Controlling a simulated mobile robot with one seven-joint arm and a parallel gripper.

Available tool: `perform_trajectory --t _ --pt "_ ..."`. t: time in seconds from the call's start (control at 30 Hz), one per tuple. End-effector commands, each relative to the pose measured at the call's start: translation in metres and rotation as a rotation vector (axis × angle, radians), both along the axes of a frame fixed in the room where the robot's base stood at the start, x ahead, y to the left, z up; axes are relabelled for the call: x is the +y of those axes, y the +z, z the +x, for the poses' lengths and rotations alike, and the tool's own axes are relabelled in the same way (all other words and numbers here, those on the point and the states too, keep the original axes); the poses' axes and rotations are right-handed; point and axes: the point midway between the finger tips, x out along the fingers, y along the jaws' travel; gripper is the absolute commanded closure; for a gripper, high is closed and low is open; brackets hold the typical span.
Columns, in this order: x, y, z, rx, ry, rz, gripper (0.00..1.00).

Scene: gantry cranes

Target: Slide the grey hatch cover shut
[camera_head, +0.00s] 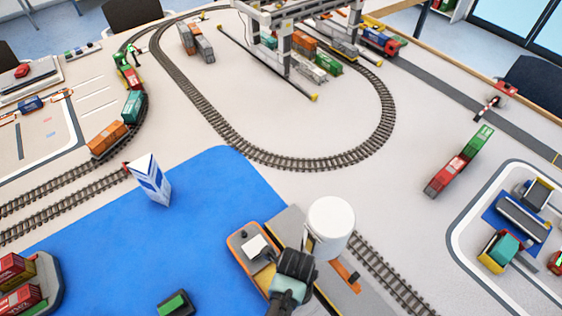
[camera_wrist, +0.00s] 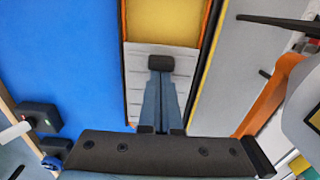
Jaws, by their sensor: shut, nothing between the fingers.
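The pale grey hatch cover (camera_wrist: 135,80) shows in the wrist view as a flat panel between the dark, orange-edged sides of a hold. Beyond its far edge lies an open yellow stretch (camera_wrist: 163,22). My gripper (camera_wrist: 160,64) is shut and empty, its dark fingertips over the cover near that edge. I cannot tell whether they touch it. The fingers and palm hide part of the cover. In the head view, my gripper (camera_head: 275,300) is low over the orange-rimmed vessel (camera_head: 237,250), and my arm hides much of it.
The vessel lies between blue water (camera_head: 100,235) and a grey quay (camera_head: 287,222). A white and blue carton-shaped block (camera_head: 150,180) stands on the water's edge. Rail track (camera_head: 385,272) runs right of the quay. A gantry crane (camera_head: 285,45) stands at the back.

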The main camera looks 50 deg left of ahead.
Motion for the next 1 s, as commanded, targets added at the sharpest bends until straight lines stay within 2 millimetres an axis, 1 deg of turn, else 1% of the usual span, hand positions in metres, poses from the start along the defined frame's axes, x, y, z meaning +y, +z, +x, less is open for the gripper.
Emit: perform_trajectory --t 1.0 --pt "0.052 -0.001 0.001 0.000 0.003 0.001 1.00"
